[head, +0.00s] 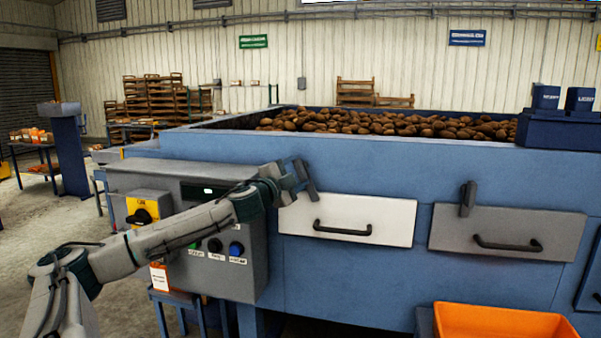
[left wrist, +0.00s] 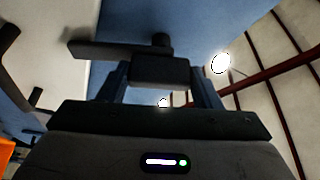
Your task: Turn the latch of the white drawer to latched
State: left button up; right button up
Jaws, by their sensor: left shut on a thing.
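The white drawer (head: 370,215) is closed in the blue grader front, with a black bar handle (head: 342,230). Its dark latch (head: 309,185) is at the drawer's upper left, slightly tilted from upright, its lower end over the white face. My left gripper (head: 292,182) is at the latch, just left of it in the head view. In the left wrist view the latch bar (left wrist: 105,49) reaches left across the white drawer (left wrist: 60,20). The left gripper's fingers (left wrist: 160,88) are shut on the latch's dark block. My right gripper is in neither view.
A grey drawer (head: 510,229) with an upright dark latch (head: 467,198) is to the right. A control box (head: 215,260) with knobs stands below my left arm. An orange crate (head: 500,322) is at lower right. Potatoes (head: 390,122) fill the grader's top.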

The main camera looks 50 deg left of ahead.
pick_arm(q)
jog(key=m+p, duration=0.2)
jog(key=m+g+h+p, duration=0.1)
jog(key=m+p, duration=0.1)
jog(key=shift+m+g, duration=0.3)
dwell(0.5)
jog(key=o, duration=1.4)
jog(key=shift+s, duration=0.1)
